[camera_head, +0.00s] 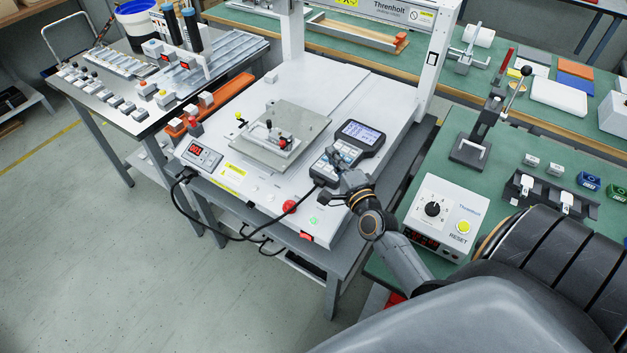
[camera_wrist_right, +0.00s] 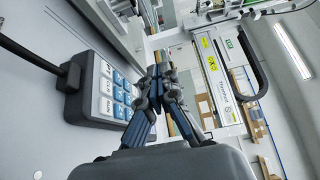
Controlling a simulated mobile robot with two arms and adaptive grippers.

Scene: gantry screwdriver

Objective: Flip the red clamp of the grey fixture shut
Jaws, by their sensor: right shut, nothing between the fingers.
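The grey fixture (camera_head: 258,140) sits on the white bed of the gantry machine in the head view. A small clamp with a red tip (camera_head: 283,142) is on top of it; the clamp's exact angle is too small to tell. My right gripper (camera_head: 334,157) is to the right of the fixture, above the handheld keypad and apart from the clamp. In the right wrist view, the right gripper (camera_wrist_right: 158,70) is shut and empty, with its fingertips together beside the keypad. My left gripper does not show.
The keypad (camera_head: 359,132) with a screen lies right of the fixture, and it also shows in the right wrist view (camera_wrist_right: 92,92). A gantry post (camera_head: 437,55) rises at the back right. A red button (camera_head: 289,206) is on the machine's front. A control box (camera_head: 440,215) stands at right.

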